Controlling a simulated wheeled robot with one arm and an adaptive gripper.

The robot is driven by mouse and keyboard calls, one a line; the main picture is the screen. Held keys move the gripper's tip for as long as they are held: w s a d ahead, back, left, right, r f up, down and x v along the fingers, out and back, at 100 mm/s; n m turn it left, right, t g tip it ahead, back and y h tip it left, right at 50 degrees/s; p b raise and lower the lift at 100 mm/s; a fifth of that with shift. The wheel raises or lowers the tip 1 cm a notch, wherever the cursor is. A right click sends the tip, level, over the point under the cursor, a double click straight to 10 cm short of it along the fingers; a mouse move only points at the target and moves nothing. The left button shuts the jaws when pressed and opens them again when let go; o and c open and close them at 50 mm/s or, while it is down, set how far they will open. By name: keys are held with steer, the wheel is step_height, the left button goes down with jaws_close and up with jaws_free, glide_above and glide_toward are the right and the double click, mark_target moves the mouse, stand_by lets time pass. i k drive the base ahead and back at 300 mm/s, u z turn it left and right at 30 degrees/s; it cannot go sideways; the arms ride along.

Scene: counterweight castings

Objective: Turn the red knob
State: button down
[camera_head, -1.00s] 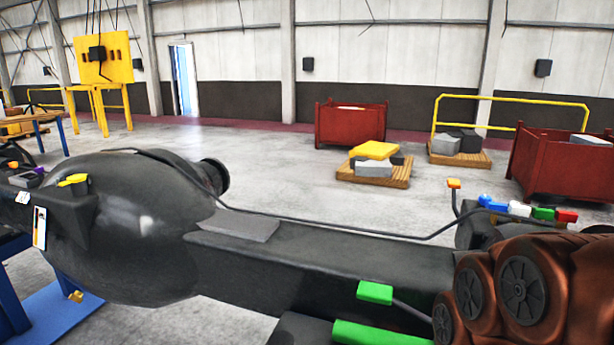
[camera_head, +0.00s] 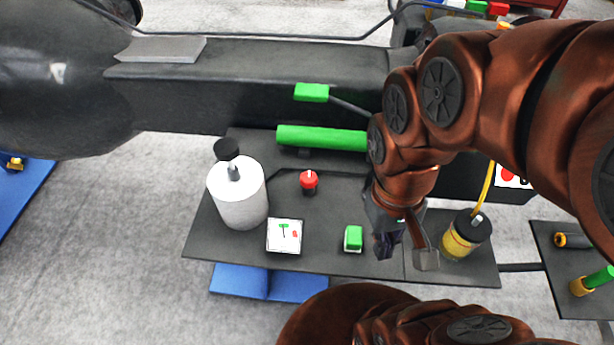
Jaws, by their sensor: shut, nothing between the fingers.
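The red knob (camera_head: 309,181) stands on a dark base on the grey panel, with a white mark on its top. It is in the middle of the head view. My gripper (camera_head: 386,250) points down over the panel, to the right of and nearer than the knob, apart from it. Its dark fingers are shut and empty. A green block on a white base (camera_head: 353,238) sits just left of my gripper.
A white cylinder with a black cap (camera_head: 238,195) stands left of the knob. A green bar (camera_head: 322,138) and a green lever handle (camera_head: 311,92) are behind it. A yellow jar with a black lid (camera_head: 464,236) stands right of my gripper. Panel space around the knob's front is clear.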

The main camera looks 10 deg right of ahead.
mark_target(308, 179)
steer(key=z, duration=0.75)
steer(key=k, duration=1.25)
steer(key=u, duration=1.35)
steer(key=i, duration=1)
